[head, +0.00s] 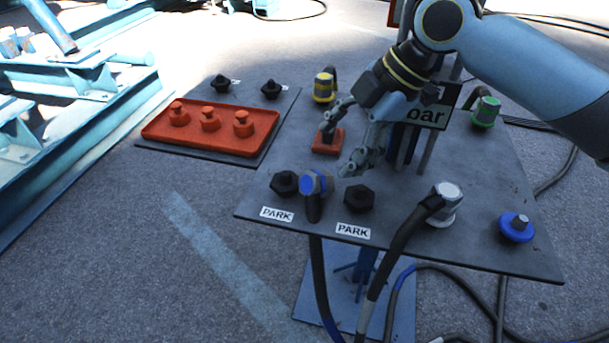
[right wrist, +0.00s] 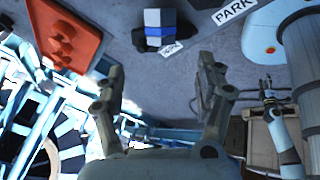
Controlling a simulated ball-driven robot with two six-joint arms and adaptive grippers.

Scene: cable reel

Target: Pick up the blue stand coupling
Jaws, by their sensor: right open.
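The blue stand coupling (head: 316,183) has a grey head with a blue band and a dark hose. It stands at the front edge of the dark table panel, beside a PARK label. In the right wrist view the blue-banded coupling (right wrist: 152,27) is at the top middle, beyond the fingertips. My right gripper (head: 338,148) is open and empty, above the panel, behind and right of the coupling and apart from it. Its two spread fingers show in the right wrist view (right wrist: 160,72). What may be my left gripper (right wrist: 267,90) shows small there; its jaws are unclear.
Black caps (head: 359,198) flank the coupling. A grey-white coupling (head: 445,203) with a hose and a blue cap (head: 516,228) stand to the right. Yellow (head: 324,88) and green (head: 485,112) couplings stand farther back. A red tray (head: 160,135) with knobs lies left.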

